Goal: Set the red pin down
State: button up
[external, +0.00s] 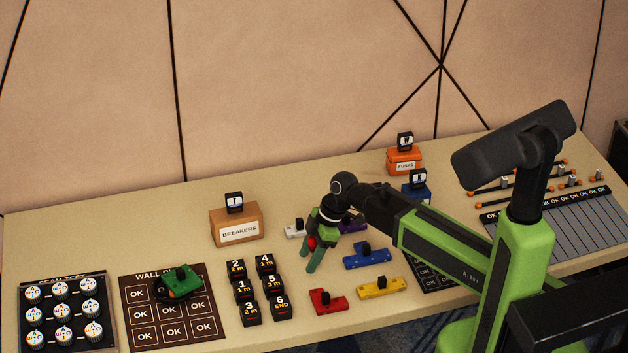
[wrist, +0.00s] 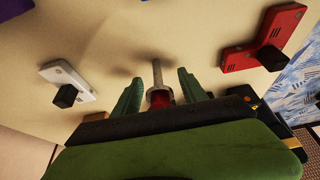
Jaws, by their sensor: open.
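The red pin (wrist: 158,98) has a grey metal shaft and a red end; it shows between my fingers in the wrist view. My gripper (wrist: 157,80) is open, with a green finger on each side of the pin and a gap visible beside it. The shaft points away from my gripper towards the tabletop; I cannot tell whether its tip touches. In the external view my gripper (external: 316,258) is low over the middle of the table, and a bit of red (external: 311,242) shows at its fingers.
A red plate (external: 327,301), yellow plate (external: 381,288), blue plate (external: 367,257) and white plate (external: 295,230) lie around my gripper. Numbered black blocks (external: 245,290) stand to the left. The breakers box (external: 237,228) and fuses box (external: 404,161) stand behind.

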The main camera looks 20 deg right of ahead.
jog(key=p+v, duration=1)
jog(key=v, duration=0.2)
jog(key=d+f+m+h, duration=0.1)
jog(key=d+m+h, duration=0.1)
jog(key=d+m, duration=0.7)
jog(key=d+f+m+h, duration=0.1)
jog(key=d+m, duration=0.8)
jog(key=d, duration=1.6)
jog(key=shift+w+d+h, duration=0.3)
jog(key=shift+h, duration=0.4)
